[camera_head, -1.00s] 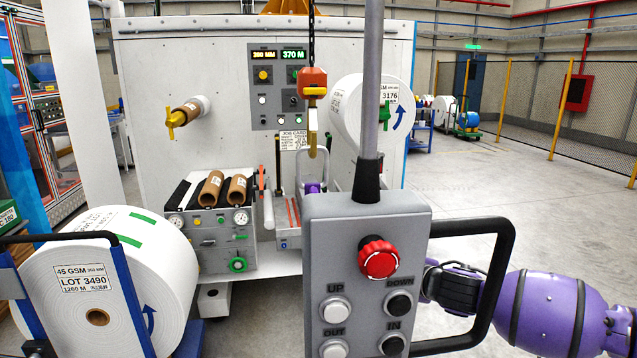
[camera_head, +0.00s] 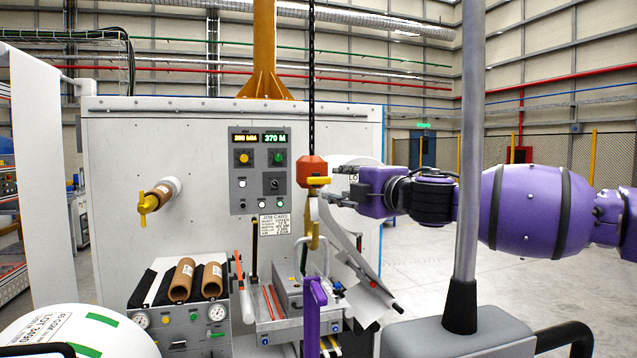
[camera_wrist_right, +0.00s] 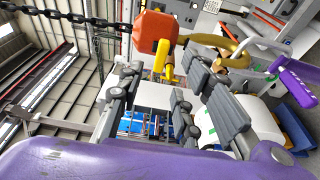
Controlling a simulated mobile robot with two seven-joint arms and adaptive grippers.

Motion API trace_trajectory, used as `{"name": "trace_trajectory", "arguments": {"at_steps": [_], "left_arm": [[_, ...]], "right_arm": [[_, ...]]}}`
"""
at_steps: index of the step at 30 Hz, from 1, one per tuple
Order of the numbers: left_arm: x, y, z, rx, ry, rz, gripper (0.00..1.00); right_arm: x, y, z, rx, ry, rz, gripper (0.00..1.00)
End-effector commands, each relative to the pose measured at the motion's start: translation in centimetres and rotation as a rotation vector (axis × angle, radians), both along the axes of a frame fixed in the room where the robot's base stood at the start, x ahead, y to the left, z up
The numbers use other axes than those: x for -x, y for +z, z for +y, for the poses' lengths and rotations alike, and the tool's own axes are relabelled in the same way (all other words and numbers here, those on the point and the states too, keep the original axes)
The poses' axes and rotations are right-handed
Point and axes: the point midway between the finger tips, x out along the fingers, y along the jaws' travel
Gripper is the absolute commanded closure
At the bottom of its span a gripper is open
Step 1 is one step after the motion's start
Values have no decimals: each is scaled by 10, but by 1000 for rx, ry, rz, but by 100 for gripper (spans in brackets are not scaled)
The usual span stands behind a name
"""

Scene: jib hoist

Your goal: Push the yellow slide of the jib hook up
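The jib hook hangs on a dark chain in the middle of the head view. Its orange block (camera_head: 312,169) also shows in the wrist view (camera_wrist_right: 155,30). The yellow slide (camera_head: 318,181) sits at the block's lower edge, and in the wrist view (camera_wrist_right: 168,66) it shows beyond my fingertips. The yellow hook (camera_head: 313,228) hangs below. My right gripper (camera_head: 337,184) comes in from the right, level with the slide and just beside it. Its two fingers (camera_wrist_right: 165,88) stand apart with nothing between them. I cannot tell whether a finger touches the slide. My left gripper is not in view.
A white machine cabinet (camera_head: 130,210) with a control panel (camera_head: 260,172) is behind the hook. A tray with a metal hoop (camera_head: 290,325) lies below it. A white roll (camera_head: 75,332) is at lower left.

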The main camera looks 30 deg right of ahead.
Motion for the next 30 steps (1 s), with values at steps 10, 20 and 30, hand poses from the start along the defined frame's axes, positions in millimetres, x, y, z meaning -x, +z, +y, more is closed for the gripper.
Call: {"name": "trace_trajectory", "arguments": {"at_steps": [10,20,30], "left_arm": [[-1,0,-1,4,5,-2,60],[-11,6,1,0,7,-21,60],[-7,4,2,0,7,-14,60]], "right_arm": [[-36,0,3,-5,8,0,67],[-68,0,4,-1,8,2,67],[-73,-1,3,1,7,4,67]]}}
